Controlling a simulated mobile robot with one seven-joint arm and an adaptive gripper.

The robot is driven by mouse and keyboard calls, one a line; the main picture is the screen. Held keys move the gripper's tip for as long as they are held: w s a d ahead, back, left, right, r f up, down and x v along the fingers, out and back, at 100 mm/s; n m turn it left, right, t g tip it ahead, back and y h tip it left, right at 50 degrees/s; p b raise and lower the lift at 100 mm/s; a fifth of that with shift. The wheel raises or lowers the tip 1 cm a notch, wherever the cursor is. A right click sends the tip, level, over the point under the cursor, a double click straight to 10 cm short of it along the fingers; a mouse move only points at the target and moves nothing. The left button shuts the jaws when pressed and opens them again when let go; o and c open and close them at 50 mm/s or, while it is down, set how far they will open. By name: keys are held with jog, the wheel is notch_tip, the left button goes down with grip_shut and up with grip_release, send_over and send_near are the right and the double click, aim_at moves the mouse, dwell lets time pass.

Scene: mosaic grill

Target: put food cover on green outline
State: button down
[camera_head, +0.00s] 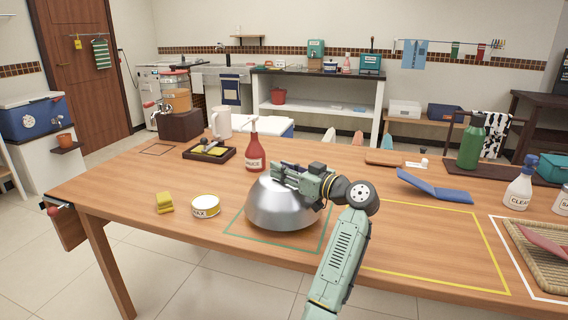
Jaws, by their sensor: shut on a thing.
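The food cover (275,210) is a shiny silver metal dome near the front middle of the wooden table. It sits at the green outline (256,240), which shows in front of it and to its left and right. The cover hides the back of the outline, so I cannot tell whether its far rim lies inside. The rim looks level and on or very close to the table. My gripper (283,174) is at the top of the dome, shut on its handle, which the gripper mostly hides.
A yellow sponge (164,202) and a wax tin (205,206) stand left of the cover. A red sauce bottle (254,150) stands close behind it. A black tray (209,152) is further back left. The yellow outline (440,283) to the right is empty. A blue folded item (432,187) lies beyond it.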

jog(key=shift+f, duration=0.8)
jog(key=shift+f+b, duration=0.55)
jog(key=shift+b, duration=0.1)
jog(key=c, duration=1.2)
grip_release()
